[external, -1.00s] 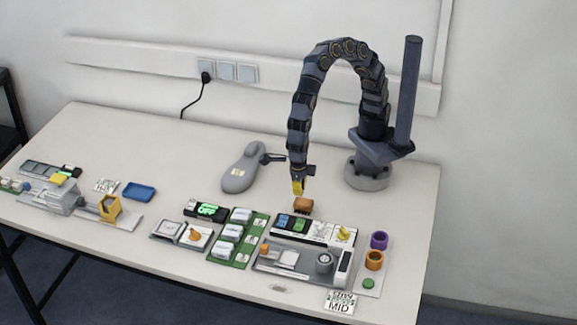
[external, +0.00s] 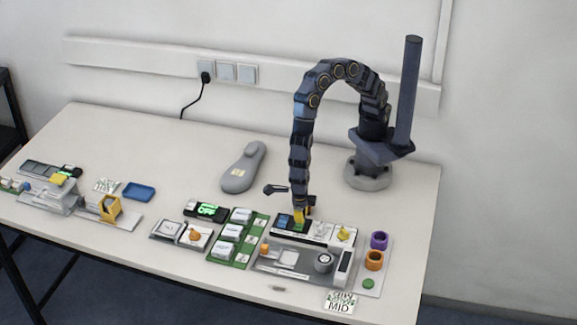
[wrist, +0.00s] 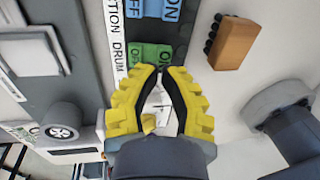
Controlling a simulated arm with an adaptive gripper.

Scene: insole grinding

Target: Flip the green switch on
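The green switch (wrist: 151,56) sits beside the blue switch (wrist: 155,8) on a black panel, at top centre in the wrist view. My gripper (wrist: 162,70) has its yellow fingertips nearly together at the near edge of the green switch; contact cannot be told. Nothing shows held between the fingers. In the external view my gripper (external: 299,222) points straight down over the switch panel and partly covers the green switch.
A grey machine base (external: 268,263) with a roller (external: 323,263) is in front of the panel. A display (external: 207,211) reads OFF. A grey insole shape (external: 240,172) lies behind.

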